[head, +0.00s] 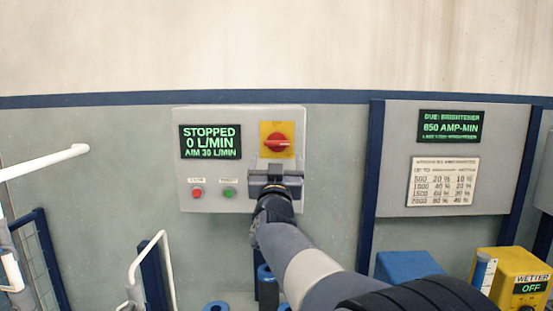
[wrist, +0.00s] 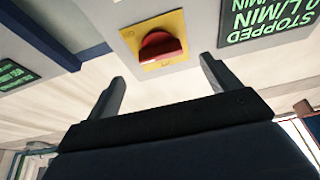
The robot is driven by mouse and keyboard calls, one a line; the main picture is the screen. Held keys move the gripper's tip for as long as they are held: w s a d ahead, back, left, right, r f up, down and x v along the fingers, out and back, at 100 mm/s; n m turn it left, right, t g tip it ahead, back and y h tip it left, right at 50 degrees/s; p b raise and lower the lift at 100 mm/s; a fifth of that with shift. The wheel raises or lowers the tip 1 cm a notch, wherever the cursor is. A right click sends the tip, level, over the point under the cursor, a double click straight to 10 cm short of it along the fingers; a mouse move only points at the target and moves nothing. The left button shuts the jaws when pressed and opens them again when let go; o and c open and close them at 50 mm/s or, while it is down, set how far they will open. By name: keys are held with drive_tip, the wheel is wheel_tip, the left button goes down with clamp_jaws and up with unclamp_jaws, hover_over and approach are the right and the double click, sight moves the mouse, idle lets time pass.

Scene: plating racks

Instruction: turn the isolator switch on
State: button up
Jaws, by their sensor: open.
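The isolator switch (head: 277,142) is a red rotary knob on a yellow plate, at the upper right of a grey control box (head: 215,118). Its handle looks roughly horizontal in the head view. The box's display (head: 210,142) reads STOPPED, 0 L/MIN, AIM 30 L/MIN. My gripper (head: 275,170) is in front of the box, just below the knob in the head view. In the wrist view the red knob (wrist: 160,46) lies beyond and between the two spread fingers of my gripper (wrist: 163,72). The fingers are open, empty and apart from the knob.
A red button (head: 197,193) and a green button (head: 228,193) sit low on the box. A brightener panel (head: 440,200) stands right, beyond a blue post (head: 372,180). A yellow WETTER box (head: 510,265) is at lower right. White rails (head: 150,255) stand at lower left.

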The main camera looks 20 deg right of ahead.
sight(277, 143)
drive_tip(key=b+v, duration=0.1)
drive_tip(key=v, duration=0.4)
drive_tip(key=shift+s, duration=0.1)
drive_tip(key=p+x, duration=0.3)
drive_tip(key=x, duration=0.8)
drive_tip(key=shift+p, duration=0.3)
drive_tip(key=shift+s+a+f, duration=0.1)
drive_tip(key=shift+f, duration=0.05)
